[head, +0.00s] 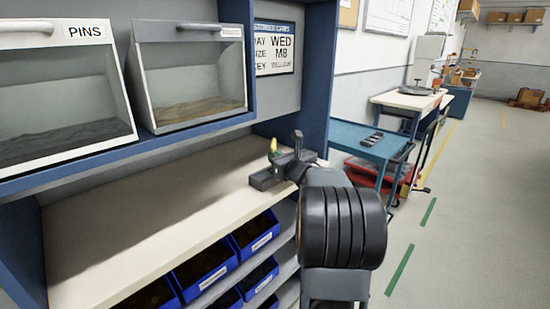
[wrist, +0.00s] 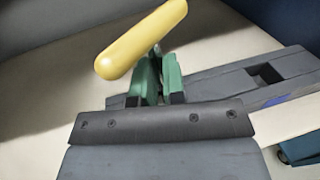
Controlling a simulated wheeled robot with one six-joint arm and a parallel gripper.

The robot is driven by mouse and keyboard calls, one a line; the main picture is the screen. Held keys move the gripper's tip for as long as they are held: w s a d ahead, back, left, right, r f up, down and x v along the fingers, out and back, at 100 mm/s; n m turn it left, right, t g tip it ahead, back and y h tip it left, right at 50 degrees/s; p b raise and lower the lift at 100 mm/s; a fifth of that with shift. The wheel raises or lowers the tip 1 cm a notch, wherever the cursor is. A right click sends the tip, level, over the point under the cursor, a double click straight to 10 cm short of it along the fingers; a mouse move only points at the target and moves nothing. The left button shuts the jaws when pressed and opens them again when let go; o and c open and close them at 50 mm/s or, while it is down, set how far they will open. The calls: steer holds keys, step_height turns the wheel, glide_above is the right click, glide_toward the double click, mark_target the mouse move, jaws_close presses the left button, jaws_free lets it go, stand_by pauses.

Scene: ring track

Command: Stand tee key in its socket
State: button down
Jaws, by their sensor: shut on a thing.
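The tee key shows its yellow cross handle (wrist: 142,38) in the wrist view, and the handle is small in the head view (head: 273,145). My gripper (wrist: 160,74) has green fingers shut on the key's shaft just below the handle. The handle is above the fingers. The lower shaft is hidden by the fingers, so I cannot tell whether its tip is in a socket. The grey socket block (wrist: 215,89) lies on the bench behind and under the fingers, with a dark square opening to the right. It also shows in the head view (head: 264,180).
The pale bench top (head: 130,220) is clear to the left. Blue bins (head: 203,262) sit on shelves below it. A PINS bin (head: 60,85) and a grey bin (head: 190,75) hang above. A blue upright (head: 316,75) stands close behind my gripper. A blue cart (head: 365,140) is to the right.

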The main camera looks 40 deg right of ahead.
steer(key=c, duration=1.2)
jaws_free()
steer(key=shift+r, duration=0.25)
steer(key=s, duration=1.2)
steer(key=a+f+m+g+h, duration=0.1)
steer(key=a+f+m+g, duration=0.1)
steer(key=m, duration=0.5)
steer(key=a+f+m+g+h, duration=0.2)
steer(key=a+m, duration=0.3)
steer(key=m, duration=0.3)
steer(key=a+f+m+g+h+b, duration=0.1)
steer(key=a+f+m+g, duration=0.1)
steer(key=m, duration=0.6)
steer(key=shift+w+a+f+g+h, duration=0.3)
steer(key=shift+a+f+g+h, duration=0.1)
steer(key=shift+a, duration=0.25)
steer(key=s+a+f+m+g+y, duration=0.2)
steer(key=s+a+f+m+g, duration=0.2)
steer(key=s+a+m, duration=0.2)
steer(key=s+a+f+m+g+y, duration=0.3)
steer(key=s+a+m, duration=0.4)
steer(key=a, duration=0.3)
step_height(320, 180, down, 2)
steer(key=shift+a+g, duration=0.4)
steer(key=shift+g, duration=0.3)
steer(key=shift+r, duration=0.1)
